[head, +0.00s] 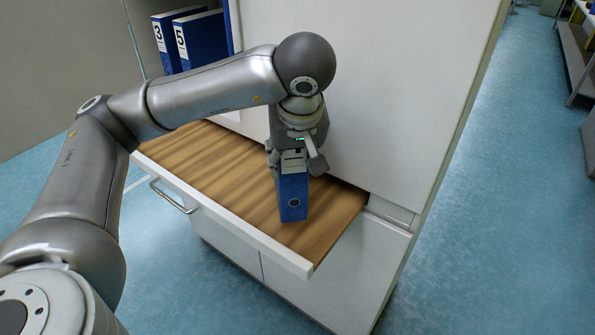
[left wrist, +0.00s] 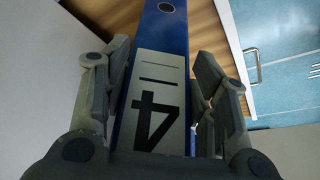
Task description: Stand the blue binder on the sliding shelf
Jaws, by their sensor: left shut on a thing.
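The blue binder (head: 292,196) is upright at the right part of the wooden sliding shelf (head: 240,195), which is pulled out of the white cabinet. My left gripper (head: 296,160) is shut on the upper part of the binder from above. In the left wrist view the binder (left wrist: 166,30) lies between the two fingers (left wrist: 160,100), with a white label marked 4 facing the camera. The binder's lower end is over the shelf; I cannot tell for sure whether it touches the wood. My right gripper is not in view.
Two blue binders marked 3 (head: 169,42) and 5 (head: 200,40) stand in the cabinet opening behind the shelf. A metal handle (head: 172,196) sticks out from the shelf's white front edge. Bare wood lies left of the held binder. The blue floor (head: 480,200) is open at right.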

